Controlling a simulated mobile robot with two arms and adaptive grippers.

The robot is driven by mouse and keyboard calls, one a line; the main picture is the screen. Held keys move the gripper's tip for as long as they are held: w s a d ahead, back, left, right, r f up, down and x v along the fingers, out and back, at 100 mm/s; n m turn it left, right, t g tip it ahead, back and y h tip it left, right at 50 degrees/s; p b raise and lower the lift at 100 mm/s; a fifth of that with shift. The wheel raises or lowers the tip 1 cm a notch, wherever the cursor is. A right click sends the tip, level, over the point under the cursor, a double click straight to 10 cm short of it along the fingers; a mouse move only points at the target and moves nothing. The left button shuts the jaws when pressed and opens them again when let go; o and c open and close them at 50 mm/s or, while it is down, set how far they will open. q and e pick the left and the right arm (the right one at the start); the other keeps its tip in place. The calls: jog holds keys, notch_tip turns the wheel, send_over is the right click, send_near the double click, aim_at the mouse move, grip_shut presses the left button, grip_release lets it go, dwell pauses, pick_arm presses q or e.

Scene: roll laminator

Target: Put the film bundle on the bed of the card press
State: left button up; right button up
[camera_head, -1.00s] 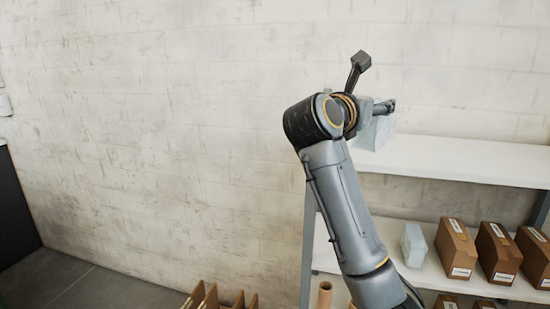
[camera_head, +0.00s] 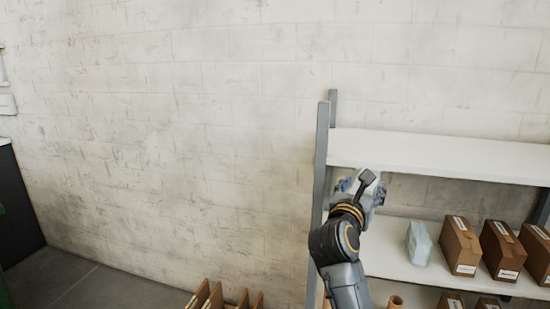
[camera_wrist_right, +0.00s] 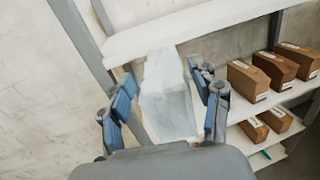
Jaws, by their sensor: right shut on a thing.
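My right gripper (camera_head: 366,186) is in front of the shelf rack, just below its upper board. In the wrist view, the two blue-padded fingers of the right gripper (camera_wrist_right: 165,100) stand on either side of a pale, translucent film bundle (camera_wrist_right: 168,92). The gripper is shut on this bundle. In the head view the held bundle is mostly hidden behind the gripper. A similar pale bundle (camera_head: 418,243) stands on the middle shelf, to the right of the gripper. My left gripper and the card press are in neither view.
The upper shelf (camera_head: 440,155) is bare where visible. Several brown boxes (camera_head: 460,247) stand on the middle shelf (camera_head: 393,262). A grey rack post (camera_head: 320,155) is close left of my gripper. Cardboard pieces (camera_head: 215,298) stand low, left of the rack. Floor at left is clear.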

jog(key=s+d+f+n+t+y, duration=0.1)
jog(key=s+f+y, duration=0.1)
jog(key=s+f, duration=0.55)
jog(key=s+f+n+y, duration=0.2)
jog(key=s+f, duration=0.3)
jog(key=f, duration=0.6)
jog(key=s+a+f+n+y, duration=0.1)
jog(key=s+f+y, duration=0.1)
jog(key=s, duration=0.7)
jog(key=s+f+n+t+y, duration=0.1)
jog(key=s+f+y, duration=0.1)
jog(key=s, duration=0.7)
jog(key=shift+a+n+y, duration=0.3)
jog(key=shift+a, duration=0.1)
